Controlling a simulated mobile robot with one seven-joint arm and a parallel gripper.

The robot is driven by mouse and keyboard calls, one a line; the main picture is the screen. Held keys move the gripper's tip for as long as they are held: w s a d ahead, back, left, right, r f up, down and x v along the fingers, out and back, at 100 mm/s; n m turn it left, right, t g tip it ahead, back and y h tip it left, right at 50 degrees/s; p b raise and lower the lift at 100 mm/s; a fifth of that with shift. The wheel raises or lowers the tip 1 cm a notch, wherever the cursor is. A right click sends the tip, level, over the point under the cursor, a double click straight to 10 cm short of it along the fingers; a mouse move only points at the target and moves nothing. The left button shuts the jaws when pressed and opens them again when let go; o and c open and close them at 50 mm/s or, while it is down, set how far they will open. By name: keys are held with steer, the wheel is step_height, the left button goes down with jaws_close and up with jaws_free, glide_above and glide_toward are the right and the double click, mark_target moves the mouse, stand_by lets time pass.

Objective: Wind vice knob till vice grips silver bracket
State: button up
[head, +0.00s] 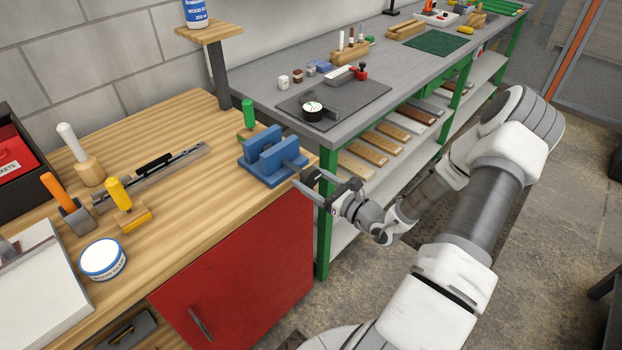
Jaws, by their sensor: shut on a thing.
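The blue vice (272,160) stands at the front right corner of the wooden bench, with two upright jaws and a gap between them. My gripper (307,178) is at the vice's right side, just past the bench edge, reaching in from the right. Its fingers are shut on the vice knob, which they mostly hide. I cannot make out a silver bracket between the jaws; the near jaw and the small size hide what is in the gap.
The wooden bench (190,112) carries a metal rule-like tool (185,160), a yellow-handled tool (117,192), a round tin (103,259) and a green-handled tool (248,114) behind the vice. A grey bench (240,83) with a dial gauge (313,109) adjoins at the back right. Floor (540,230) is open at right.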

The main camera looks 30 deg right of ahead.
steer(key=c, duration=0.3)
steer(key=shift+m+p, duration=0.3)
steer(key=shift+p, duration=0.05)
steer(key=shift+r+m+p, duration=0.15)
steer(key=shift+m+p, duration=1.05)
steer(key=shift+p, duration=0.05)
steer(key=shift+a+m+p, duration=0.1)
steer(key=shift+m+p, duration=1)
steer(key=shift+m, duration=0.7)
steer(key=shift+f, duration=0.2)
steer(key=o, duration=1.3)
steer(key=shift+s, duration=0.1)
